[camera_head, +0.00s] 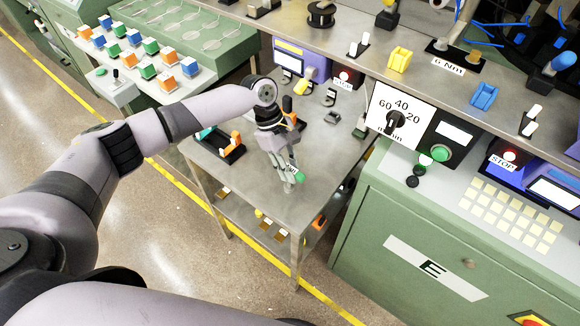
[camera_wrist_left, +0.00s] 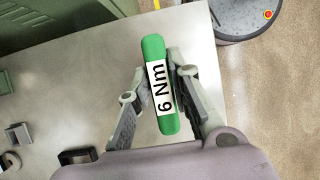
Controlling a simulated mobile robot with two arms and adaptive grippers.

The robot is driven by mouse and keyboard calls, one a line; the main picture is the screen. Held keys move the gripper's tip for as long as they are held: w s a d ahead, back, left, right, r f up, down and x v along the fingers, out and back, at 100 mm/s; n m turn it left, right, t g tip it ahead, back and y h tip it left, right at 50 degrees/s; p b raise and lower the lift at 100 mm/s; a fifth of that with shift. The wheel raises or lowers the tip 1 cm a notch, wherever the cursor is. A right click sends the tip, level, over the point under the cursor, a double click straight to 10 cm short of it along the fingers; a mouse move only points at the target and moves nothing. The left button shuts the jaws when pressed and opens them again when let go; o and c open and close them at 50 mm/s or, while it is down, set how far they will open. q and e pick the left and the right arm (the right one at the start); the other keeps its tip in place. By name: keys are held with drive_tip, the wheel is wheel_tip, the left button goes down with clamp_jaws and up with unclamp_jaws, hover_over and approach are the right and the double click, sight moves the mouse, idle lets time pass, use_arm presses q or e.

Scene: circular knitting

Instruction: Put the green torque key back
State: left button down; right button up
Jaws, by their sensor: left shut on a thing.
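The green torque key (camera_wrist_left: 154,112) is a green bar with a white "6 Nm" label, shown in the left wrist view. My left gripper (camera_wrist_left: 158,72) is shut on it, with one finger on each side. In the head view the green key (camera_head: 299,174) hangs from my left gripper (camera_head: 286,182) over the front part of the steel table. A white "6 Nm" label (camera_head: 448,66) is on the front of the raised shelf at right, below a dark holder (camera_head: 457,50) with an orange-tipped piece. My right gripper is not in view.
The steel table (camera_head: 265,205) also holds a black tray (camera_head: 232,154) with orange and teal items, and small black holders toward the back. The shelf (camera_head: 430,85) carries yellow (camera_head: 399,60) and blue (camera_head: 484,96) blocks. A green machine cabinet (camera_head: 400,225) stands right of the table.

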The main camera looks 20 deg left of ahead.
use_arm(q)
drive_tip(key=shift+f, duration=0.1)
drive_tip(key=c, duration=1.5)
unclamp_jaws()
drive_tip(key=shift+o, duration=0.2)
drive_tip(key=shift+r, duration=0.2)
drive_tip(key=b+v, duration=0.2)
drive_tip(key=v, duration=1)
drive_tip(key=shift+a+f, duration=0.1)
